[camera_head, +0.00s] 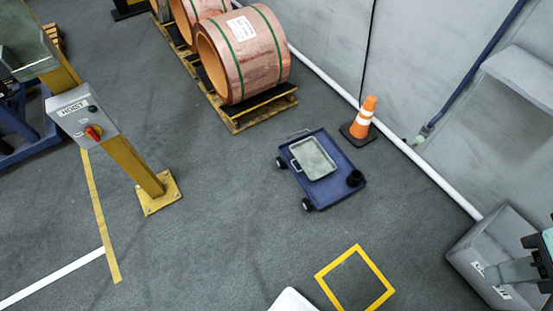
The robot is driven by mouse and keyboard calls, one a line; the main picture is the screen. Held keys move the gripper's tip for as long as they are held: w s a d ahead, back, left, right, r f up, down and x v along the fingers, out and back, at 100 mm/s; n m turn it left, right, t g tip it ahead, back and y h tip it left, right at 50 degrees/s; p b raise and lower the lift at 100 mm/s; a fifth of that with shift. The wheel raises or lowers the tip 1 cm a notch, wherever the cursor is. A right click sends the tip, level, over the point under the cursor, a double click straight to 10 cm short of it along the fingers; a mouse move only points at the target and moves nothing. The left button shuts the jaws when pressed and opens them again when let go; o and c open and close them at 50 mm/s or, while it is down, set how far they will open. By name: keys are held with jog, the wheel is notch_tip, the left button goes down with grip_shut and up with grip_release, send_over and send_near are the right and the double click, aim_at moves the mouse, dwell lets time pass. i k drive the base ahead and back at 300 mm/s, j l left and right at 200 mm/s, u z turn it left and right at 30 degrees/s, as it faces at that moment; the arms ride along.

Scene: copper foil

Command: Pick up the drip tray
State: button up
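The drip tray (313,158) is a shallow, light grey rectangular tray with a raised rim. It lies on the blue deck of a low wheeled cart (328,190), towards the deck's upper left part. A small handle shows at its left end. The tray looks empty, and its top is uncovered from this view. No gripper can be made out near the tray or the cart. A dark and teal piece (541,254) cuts in at the right edge; I cannot tell what it is.
An orange cone (363,122) is close behind, near the wall. Copper coils (245,55) sit on a pallet. A yellow hoist post (130,150) stands left. A grey bin (505,255) is right. Floor before the cart is clear.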

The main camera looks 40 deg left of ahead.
aim_at(310, 156)
jog(key=u, duration=1.1)
